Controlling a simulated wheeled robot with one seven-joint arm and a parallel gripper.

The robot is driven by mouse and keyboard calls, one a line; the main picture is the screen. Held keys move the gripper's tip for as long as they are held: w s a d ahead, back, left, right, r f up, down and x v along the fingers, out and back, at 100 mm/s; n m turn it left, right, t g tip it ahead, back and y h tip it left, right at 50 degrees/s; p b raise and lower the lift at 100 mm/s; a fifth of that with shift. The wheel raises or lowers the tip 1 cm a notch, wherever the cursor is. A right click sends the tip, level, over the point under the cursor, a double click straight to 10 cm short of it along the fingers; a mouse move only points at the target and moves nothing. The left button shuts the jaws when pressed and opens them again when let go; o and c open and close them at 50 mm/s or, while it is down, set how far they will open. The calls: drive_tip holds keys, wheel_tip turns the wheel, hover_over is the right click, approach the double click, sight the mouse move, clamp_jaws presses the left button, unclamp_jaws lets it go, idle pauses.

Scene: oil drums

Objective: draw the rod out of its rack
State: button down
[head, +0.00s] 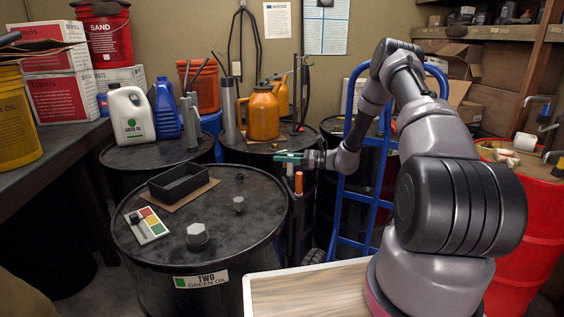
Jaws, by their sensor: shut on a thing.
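My gripper (290,158), with teal fingers, is at the right rim of the near black drum, pointing left. It is shut on the upper end of the rod (290,169), a slim upright piece that shows just below the fingers. The fingers hide its top. An orange-handled piece (298,183) stands upright close beside it. Both are above a dark rack (297,212) on the drum's right side. The rack is small and dark here, and I cannot tell how deep the rod sits in it.
The near drum (210,245) carries a black tray (179,183), a colored card (147,226) and hex bolts (197,235). An orange oil can (263,114) stands on the drum behind. A blue hand truck (375,170) stands right of my gripper. A wooden-topped surface (300,290) is in front.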

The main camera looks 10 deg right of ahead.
drive_tip(key=shift+r, duration=0.6)
wheel_tip(320, 180, up, 9)
drive_tip(key=shift+f, duration=0.2)
idle(0.4)
wheel_tip(320, 180, up, 12)
drive_tip(key=shift+f, duration=0.25)
idle(0.6)
wheel_tip(320, 180, up, 10)
drive_tip(key=shift+f, duration=0.15)
idle(0.7)
